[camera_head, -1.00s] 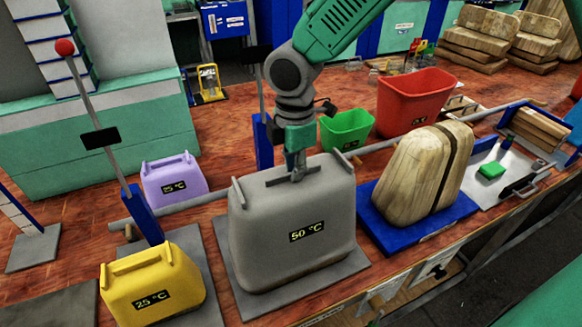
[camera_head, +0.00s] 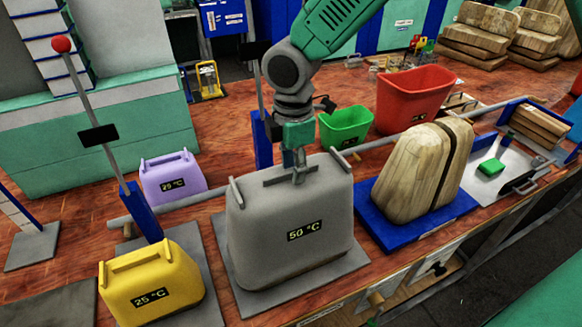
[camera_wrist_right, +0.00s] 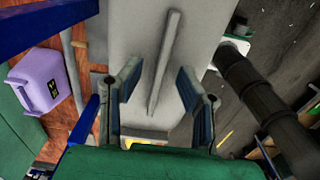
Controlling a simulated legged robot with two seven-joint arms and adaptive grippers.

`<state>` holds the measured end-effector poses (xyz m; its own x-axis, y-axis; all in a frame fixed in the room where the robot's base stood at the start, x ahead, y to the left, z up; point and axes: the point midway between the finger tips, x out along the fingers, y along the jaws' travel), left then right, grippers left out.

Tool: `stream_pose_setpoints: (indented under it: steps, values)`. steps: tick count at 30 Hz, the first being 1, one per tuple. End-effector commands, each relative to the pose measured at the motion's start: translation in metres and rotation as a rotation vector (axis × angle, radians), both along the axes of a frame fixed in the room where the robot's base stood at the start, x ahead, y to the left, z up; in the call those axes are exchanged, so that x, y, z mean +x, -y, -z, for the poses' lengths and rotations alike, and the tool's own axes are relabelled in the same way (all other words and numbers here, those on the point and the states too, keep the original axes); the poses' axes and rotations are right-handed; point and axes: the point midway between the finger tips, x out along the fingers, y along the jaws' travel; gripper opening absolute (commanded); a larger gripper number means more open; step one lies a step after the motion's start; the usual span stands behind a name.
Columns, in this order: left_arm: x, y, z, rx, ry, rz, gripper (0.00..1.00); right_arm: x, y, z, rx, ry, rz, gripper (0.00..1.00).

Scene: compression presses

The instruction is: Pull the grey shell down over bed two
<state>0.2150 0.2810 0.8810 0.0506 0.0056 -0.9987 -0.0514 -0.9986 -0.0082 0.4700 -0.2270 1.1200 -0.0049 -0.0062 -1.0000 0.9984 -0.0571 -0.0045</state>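The grey shell (camera_head: 265,235), labelled 50 °C, stands upright over the grey plate (camera_head: 240,295) in the middle of the bench. Its lower edge appears to meet the plate; whatever is inside is hidden. My right gripper (camera_head: 298,170) points down at the bar handle (camera_head: 275,178) on the shell's top. In the right wrist view, its fingers (camera_wrist_right: 160,80) are spread apart, with the handle (camera_wrist_right: 165,55) running between and beyond them. Contact with the handle cannot be told. My left gripper is not in view.
A yellow shell (camera_head: 150,290) and a lilac shell (camera_head: 172,178) stand left. A horizontal rail (camera_head: 185,207) runs behind the grey shell. A wooden shell-shaped block (camera_head: 415,180) on a blue base stands right. Green (camera_head: 345,127) and red (camera_head: 413,95) bins stand behind.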

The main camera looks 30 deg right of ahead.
Motion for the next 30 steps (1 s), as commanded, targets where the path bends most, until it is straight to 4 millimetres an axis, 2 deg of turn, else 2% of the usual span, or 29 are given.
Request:
stream_pose_setpoints:
  steps: [9,15,21,30]
  values:
    - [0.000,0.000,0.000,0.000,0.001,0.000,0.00,0.002,-0.003,-0.064,0.001,0.007,0.001,0.32]
    - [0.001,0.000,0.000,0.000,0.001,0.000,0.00,0.003,-0.004,-0.098,0.000,0.004,0.001,0.32]
    - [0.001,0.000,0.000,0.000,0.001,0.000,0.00,0.003,-0.004,-0.112,-0.001,0.001,0.000,0.32]
    - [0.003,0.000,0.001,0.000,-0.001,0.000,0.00,0.002,-0.004,-0.113,-0.001,0.000,0.000,0.32]
